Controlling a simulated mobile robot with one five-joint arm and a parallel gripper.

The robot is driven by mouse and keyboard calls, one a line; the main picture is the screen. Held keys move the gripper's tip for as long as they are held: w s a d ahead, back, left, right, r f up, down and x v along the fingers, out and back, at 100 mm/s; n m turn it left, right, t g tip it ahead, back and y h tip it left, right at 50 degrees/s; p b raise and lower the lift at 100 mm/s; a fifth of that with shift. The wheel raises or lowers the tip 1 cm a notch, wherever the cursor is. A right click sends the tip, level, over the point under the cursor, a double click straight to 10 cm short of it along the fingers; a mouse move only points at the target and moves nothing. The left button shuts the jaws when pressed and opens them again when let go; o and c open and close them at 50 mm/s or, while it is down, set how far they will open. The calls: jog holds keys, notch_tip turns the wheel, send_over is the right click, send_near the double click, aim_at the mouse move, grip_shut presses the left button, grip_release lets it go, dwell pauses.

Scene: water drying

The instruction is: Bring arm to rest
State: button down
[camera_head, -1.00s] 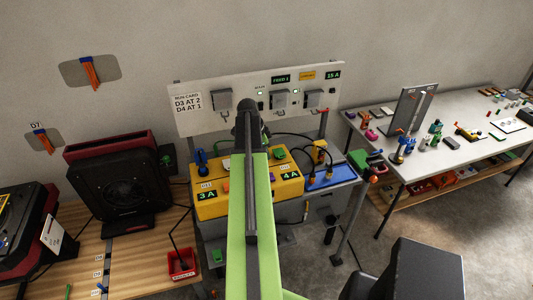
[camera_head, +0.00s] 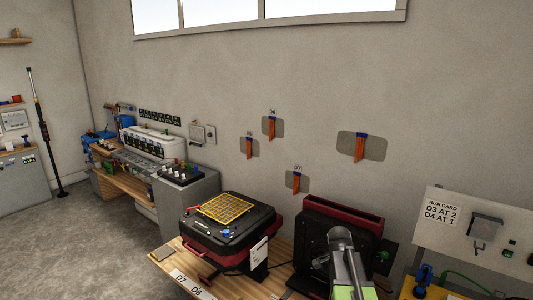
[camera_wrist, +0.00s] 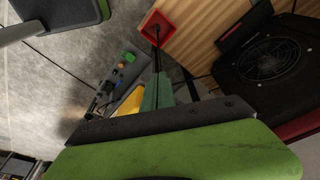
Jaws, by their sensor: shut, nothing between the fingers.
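My arm (camera_head: 345,272) shows at the bottom of the head view, its grey and green links in front of the black and red fan unit (camera_head: 345,232). My gripper (camera_wrist: 158,78) is in the middle of the wrist view, its narrow fingers shut and empty. I cannot tell the distance between the fingertips and the tray. The gripper's fingers are not visible in the head view.
The fan unit also shows in the wrist view (camera_wrist: 262,75). A black and red machine with a yellow grid (camera_head: 225,208) stands on the wooden bench (camera_head: 190,276). Orange strips hang on grey wall patches (camera_head: 375,147). Grey floor (camera_head: 85,235) is open at the left.

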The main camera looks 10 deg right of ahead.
jog(key=s+a+f+n+y+b, duration=0.1)
jog(key=s+a+n, duration=0.1)
jog(key=a+n, duration=0.6)
jog(key=s+a+f+n+y+b, duration=0.1)
jog(key=s+a+f+n, duration=0.1)
jog(key=a+n, duration=0.6)
jog(key=shift+s+a+n, duration=0.4)
jog(key=shift+s+a, duration=0.35)
jog(key=shift+a, duration=3.05)
